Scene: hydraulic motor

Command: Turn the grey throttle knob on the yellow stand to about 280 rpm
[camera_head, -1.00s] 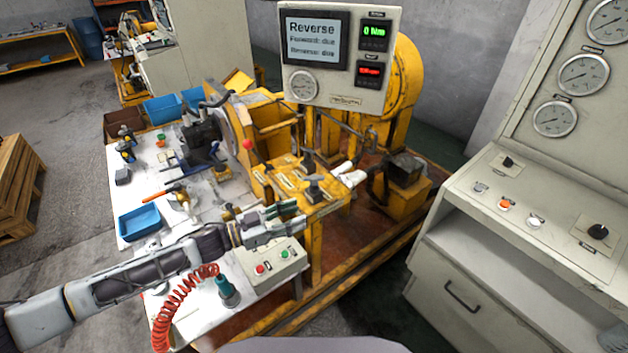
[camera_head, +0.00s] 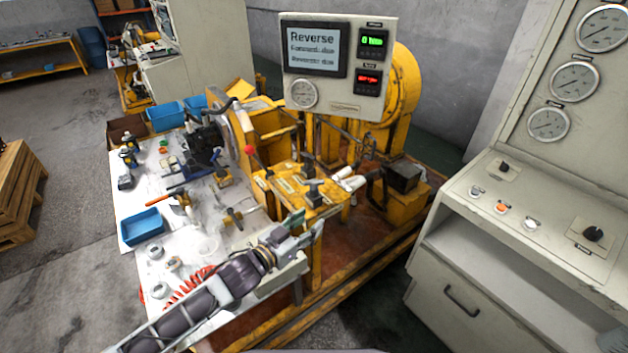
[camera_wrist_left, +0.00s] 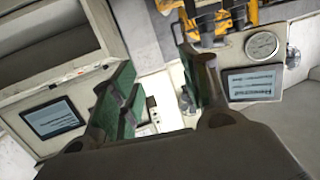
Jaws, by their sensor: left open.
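The yellow stand (camera_head: 275,182) is in the middle of the head view. On its top is a dark grey T-shaped handle (camera_head: 313,189); I cannot tell whether this is the throttle knob. A red-tipped lever (camera_head: 249,150) stands to its left. The display panel (camera_head: 335,102) above reads "Reverse", with a green readout near 0 and a red readout too small to read. My left gripper (camera_head: 307,229) is open and empty, in front of and below the T-shaped handle. Its green-padded fingers show apart in the left wrist view (camera_wrist_left: 160,98). My right gripper is out of view.
A white table (camera_head: 140,200) with tools and a blue tray (camera_head: 142,227) lies to the left. A grey control console (camera_head: 470,225) with knobs and gauges stands to the right. A red coiled hose (camera_head: 185,290) is partly behind my left arm.

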